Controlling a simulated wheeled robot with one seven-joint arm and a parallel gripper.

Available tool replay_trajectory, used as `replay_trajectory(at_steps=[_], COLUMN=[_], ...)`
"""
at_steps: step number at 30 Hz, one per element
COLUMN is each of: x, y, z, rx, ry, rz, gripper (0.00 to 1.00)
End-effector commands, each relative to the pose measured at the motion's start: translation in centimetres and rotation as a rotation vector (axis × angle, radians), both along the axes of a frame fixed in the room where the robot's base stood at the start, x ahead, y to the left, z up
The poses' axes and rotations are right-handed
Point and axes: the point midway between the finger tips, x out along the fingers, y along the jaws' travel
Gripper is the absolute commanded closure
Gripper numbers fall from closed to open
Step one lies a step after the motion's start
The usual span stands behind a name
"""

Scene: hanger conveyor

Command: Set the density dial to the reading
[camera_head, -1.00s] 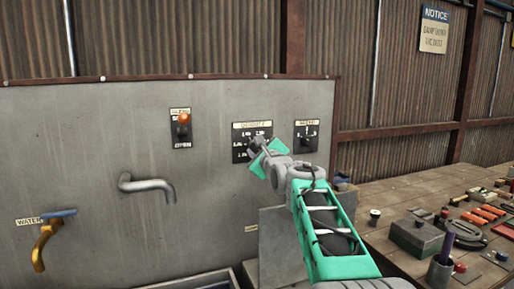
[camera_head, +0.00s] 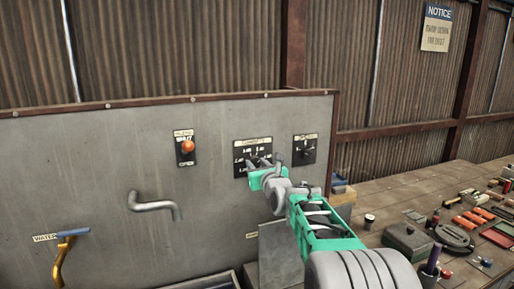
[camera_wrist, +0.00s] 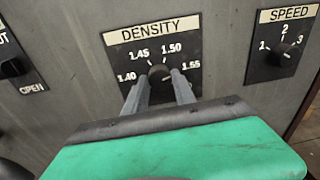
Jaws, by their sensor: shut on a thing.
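The density dial is a dark round knob (camera_wrist: 158,73) on a black plate (camera_wrist: 117,55) marked 1.40, 1.45, 1.50 and 1.55 in the wrist view. My gripper (camera_wrist: 160,80) is shut on the knob, with one grey finger on each side. The fingers hide the knob's sides and I cannot tell which mark its pointer faces. In the head view the density plate (camera_head: 241,158) is on the grey panel, partly covered by my gripper (camera_head: 262,165). No separate display of a reading is clear.
A speed dial (camera_wrist: 284,57) marked 1 to 3 is right of the density plate. An orange knob (camera_head: 187,147) is to its left, above a grey spout (camera_head: 155,204) and a water tap (camera_head: 66,246). A cluttered wooden bench (camera_head: 385,195) stands at right.

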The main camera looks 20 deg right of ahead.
Motion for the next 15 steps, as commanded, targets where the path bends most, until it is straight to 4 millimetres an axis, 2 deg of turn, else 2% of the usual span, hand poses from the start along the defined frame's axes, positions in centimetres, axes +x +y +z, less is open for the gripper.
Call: replay_trajectory(at_steps=[1,15], x=[0.01,0.01], y=[-0.02,0.02], z=[0.95,0.02], rx=[0.018,0.097], ry=[0.006,0.001], rz=[0.0,0.001], gripper=[1.0,1.0])
